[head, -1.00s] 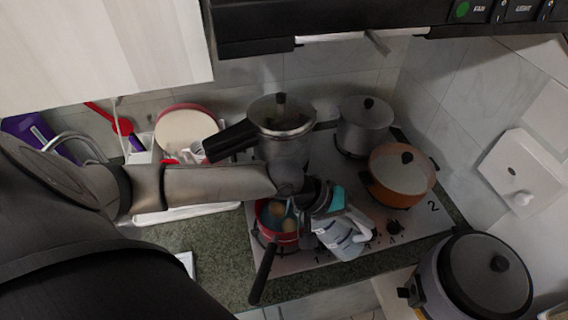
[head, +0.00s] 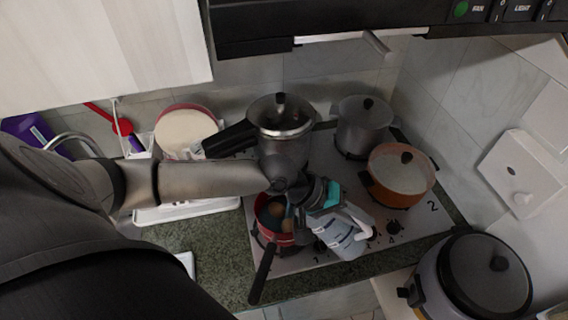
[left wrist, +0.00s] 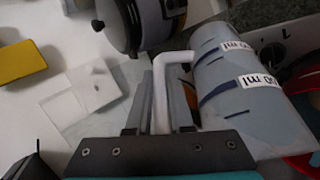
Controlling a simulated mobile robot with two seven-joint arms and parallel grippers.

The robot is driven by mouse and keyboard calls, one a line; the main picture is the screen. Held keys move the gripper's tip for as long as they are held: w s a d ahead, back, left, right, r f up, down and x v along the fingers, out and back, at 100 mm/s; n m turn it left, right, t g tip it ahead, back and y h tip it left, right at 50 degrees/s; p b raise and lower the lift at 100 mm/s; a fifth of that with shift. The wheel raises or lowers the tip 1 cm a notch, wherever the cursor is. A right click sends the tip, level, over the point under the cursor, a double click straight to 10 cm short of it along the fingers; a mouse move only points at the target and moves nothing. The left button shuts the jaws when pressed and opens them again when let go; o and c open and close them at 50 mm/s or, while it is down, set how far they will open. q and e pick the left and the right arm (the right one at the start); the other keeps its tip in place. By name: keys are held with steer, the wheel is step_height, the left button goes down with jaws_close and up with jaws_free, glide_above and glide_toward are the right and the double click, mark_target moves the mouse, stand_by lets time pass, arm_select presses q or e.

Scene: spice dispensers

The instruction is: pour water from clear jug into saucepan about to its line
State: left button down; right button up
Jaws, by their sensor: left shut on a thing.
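The clear jug (head: 346,236) is pale and translucent, with dark marks and "ml" labels on its wall in the left wrist view (left wrist: 240,90). It is tilted beside the saucepan, above the hob. My left gripper (left wrist: 160,100) is shut on the jug's white handle. The red saucepan (head: 267,238) sits on the front left of the hob, its dark handle towards the front. Roundish brown things lie inside it. My arm and gripper hide part of its rim. Its line and any falling water cannot be made out. Its red edge shows in the left wrist view (left wrist: 305,135).
A pressure cooker (head: 282,140) stands behind the saucepan, a grey lidded pot (head: 362,125) at the back right. An orange lidded pot (head: 400,182) stands right of the jug. A rice cooker (head: 480,280) is front right. A dish rack (head: 190,212) is left.

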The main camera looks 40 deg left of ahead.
arm_select(q)
steer(key=shift+w+a+r+h, duration=0.1)
steer(key=shift+a+r+h, duration=0.2)
steer(key=shift+r, duration=0.15)
steer(key=shift+d+r, duration=0.1)
stand_by(0.4)
steer(key=shift+a+r, duration=0.1)
steer(key=shift+a, duration=0.1)
steer(key=shift+r, duration=0.1)
steer(key=shift+a+r+h, duration=0.15)
steer(key=shift+h, duration=0.15)
steer(key=shift+r, duration=0.1)
steer(key=shift+a, duration=0.1)
stand_by(0.4)
steer(key=shift+r, duration=0.1)
steer(key=shift+n+h, duration=0.3)
